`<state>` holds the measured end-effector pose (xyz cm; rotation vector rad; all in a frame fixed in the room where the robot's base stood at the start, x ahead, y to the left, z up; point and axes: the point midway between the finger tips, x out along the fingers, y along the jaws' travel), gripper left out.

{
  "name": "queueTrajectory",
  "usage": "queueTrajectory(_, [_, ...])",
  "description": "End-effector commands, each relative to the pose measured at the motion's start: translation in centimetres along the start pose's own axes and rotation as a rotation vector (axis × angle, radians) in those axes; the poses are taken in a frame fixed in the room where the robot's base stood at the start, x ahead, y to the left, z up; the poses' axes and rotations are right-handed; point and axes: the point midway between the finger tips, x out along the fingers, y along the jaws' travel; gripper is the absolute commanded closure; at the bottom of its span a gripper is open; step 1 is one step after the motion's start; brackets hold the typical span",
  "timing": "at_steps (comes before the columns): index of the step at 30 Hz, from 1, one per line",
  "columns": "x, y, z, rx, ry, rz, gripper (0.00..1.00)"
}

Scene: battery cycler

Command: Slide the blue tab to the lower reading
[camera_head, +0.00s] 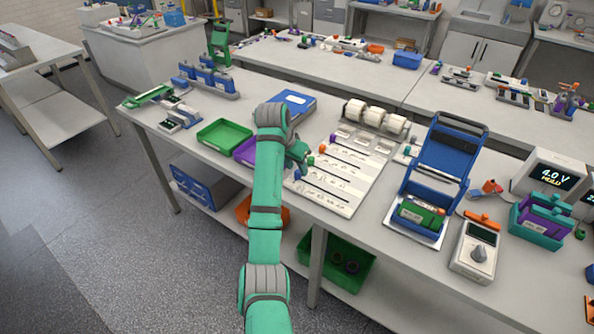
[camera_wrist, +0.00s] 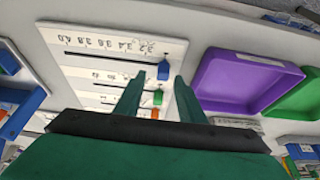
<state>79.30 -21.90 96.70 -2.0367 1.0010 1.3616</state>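The white slider board (camera_head: 352,168) lies flat on the bench with several dark slots. In the wrist view the board (camera_wrist: 120,50) has upside-down numbers from about 4.0 at left to 3.2 at right along its top slot. The blue tab (camera_wrist: 163,70) stands at the right end of that slot, near the 3.2 mark. It seems to show in the head view (camera_head: 298,174), just below my gripper (camera_head: 297,158). In the wrist view my gripper (camera_wrist: 160,78) is open, one finger on each side of the blue tab, with gaps visible. Contact cannot be told.
A green tab (camera_wrist: 158,97) and an orange tab (camera_wrist: 155,113) are close behind the blue one, between my fingers in the picture. A purple tray (camera_wrist: 245,80) and a green tray (camera_head: 223,133) lie beside the board. A blue holder (camera_head: 440,160) stands to the right.

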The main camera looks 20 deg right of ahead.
Motion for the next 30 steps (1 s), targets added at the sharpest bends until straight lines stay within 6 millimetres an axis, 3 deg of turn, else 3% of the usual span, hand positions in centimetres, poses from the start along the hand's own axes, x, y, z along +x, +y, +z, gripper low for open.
queueTrajectory(7, [2.7,-0.3,0.2,-0.004,0.000,-0.002,0.64])
queueTrajectory(18, [3.2,-0.3,0.2,-0.005,0.000,-0.003,0.64])
queueTrajectory(19, [3.2,-0.3,0.2,-0.005,0.000,-0.003,0.66])
queueTrajectory(23, [3.2,-0.3,0.2,-0.005,0.000,-0.003,0.98])
queueTrajectory(30, [3.4,0.0,-0.1,0.000,0.000,-0.001,1.00])
